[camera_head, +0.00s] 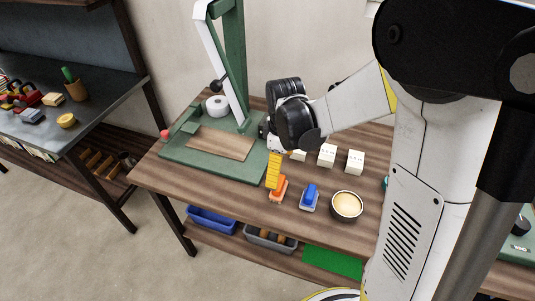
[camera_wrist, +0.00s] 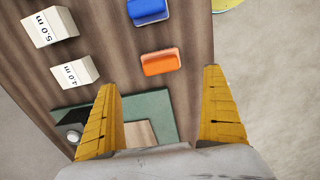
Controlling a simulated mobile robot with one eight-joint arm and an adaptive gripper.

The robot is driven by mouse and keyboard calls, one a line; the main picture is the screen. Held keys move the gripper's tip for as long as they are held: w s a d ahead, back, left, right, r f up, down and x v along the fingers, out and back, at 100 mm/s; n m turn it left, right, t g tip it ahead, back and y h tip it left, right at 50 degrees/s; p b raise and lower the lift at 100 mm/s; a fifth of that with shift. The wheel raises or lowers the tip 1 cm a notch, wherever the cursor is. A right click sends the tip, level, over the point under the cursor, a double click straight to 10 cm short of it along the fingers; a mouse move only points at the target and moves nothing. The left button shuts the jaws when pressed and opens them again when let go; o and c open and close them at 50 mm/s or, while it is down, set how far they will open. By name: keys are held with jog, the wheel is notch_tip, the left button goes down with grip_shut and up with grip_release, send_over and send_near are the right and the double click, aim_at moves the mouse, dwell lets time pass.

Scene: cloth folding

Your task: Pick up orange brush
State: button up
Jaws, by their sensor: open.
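The orange brush (camera_head: 278,189) lies on the wooden table (camera_head: 239,196) near its front edge. In the wrist view the orange brush (camera_wrist: 161,62) lies ahead of my fingers, a little above the gap between them. My gripper (camera_head: 273,172) is just behind and above the brush in the head view, fingers pointing down. In the wrist view my gripper (camera_wrist: 161,88) has its two yellow fingers spread wide with nothing between them. The brush looks apart from the fingers. Its underside is hidden.
A blue brush (camera_head: 310,197) lies right of the orange one, with a round bowl (camera_head: 346,206) beyond it. White blocks (camera_head: 327,155) stand behind. A green press-like stand (camera_head: 220,161) is at the left. Bins (camera_head: 211,219) sit on the lower shelf.

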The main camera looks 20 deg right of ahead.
aim_at(279, 190)
notch_tip(279, 190, down, 6)
jog(key=shift+w+r+b, duration=0.1)
jog(key=shift+b, duration=0.95)
notch_tip(279, 190, down, 6)
jog(key=b, duration=0.3)
jog(key=shift+r, duration=0.1)
jog(key=shift+c, duration=0.4)
jog(key=c, duration=1.2)
